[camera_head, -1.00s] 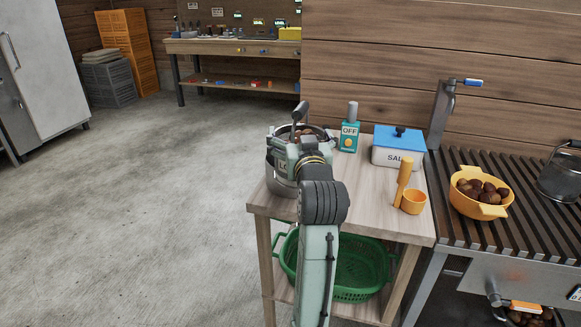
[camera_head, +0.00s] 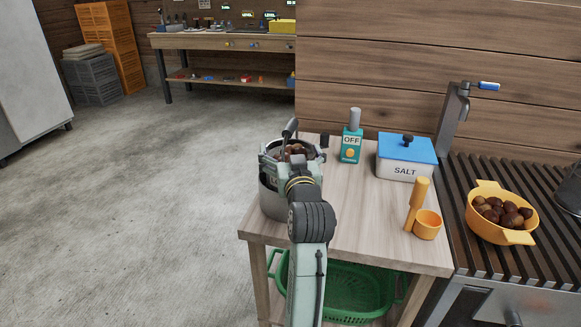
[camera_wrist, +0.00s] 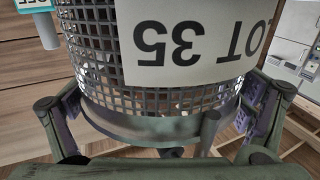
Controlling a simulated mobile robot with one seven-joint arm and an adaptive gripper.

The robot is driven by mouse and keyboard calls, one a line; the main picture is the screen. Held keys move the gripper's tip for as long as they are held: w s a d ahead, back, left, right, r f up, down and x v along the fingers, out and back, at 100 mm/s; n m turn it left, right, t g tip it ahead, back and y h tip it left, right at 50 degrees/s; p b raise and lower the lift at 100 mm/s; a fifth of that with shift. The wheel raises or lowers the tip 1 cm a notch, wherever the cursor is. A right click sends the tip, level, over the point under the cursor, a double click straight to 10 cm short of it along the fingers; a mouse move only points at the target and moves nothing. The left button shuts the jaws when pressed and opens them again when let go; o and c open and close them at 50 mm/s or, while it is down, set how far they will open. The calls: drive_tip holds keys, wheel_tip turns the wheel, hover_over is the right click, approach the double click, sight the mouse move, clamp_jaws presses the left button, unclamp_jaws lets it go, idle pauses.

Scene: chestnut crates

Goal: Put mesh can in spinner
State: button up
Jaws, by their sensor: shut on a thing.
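The mesh can (camera_head: 294,150) holds brown chestnuts and has a dark upright handle. In the wrist view it fills the middle, with a dark mesh wall and a pale "LOT 35" label (camera_wrist: 190,45) upside down. My gripper (camera_wrist: 165,118) is shut on it, one finger on each side near the rim band. In the head view, my gripper and wrist partly cover the can. The spinner (camera_head: 270,203), a grey metal drum, stands at the left of the wooden table, directly below the can in the picture. Whether the can's bottom is inside or above it is hidden.
A green basket (camera_head: 350,290) sits below. A yellow bowl of chestnuts (camera_head: 505,236) stands on the slatted counter at right.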

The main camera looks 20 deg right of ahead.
sight(288, 154)
drive_tip(key=shift+f, duration=1.95)
drive_tip(key=shift+f, duration=0.1)
drive_tip(key=o, duration=1.5)
drive_tip(key=shift+f, duration=0.15)
drive_tip(key=shift+s, duration=0.1)
drive_tip(key=shift+s+a+r+p, duration=0.1)
drive_tip(key=shift+s+a+p, duration=0.25)
drive_tip(key=shift+s, duration=1.55)
drive_tip(key=shift+s+a+r+p, duration=0.1)
drive_tip(key=shift+s+a+p, duration=0.25)
drive_tip(key=shift+s, duration=1.6)
drive_tip(key=shift+s+a+p, duration=0.2)
drive_tip(key=shift+s+a, duration=0.3)
drive_tip(key=shift+s, duration=1.4)
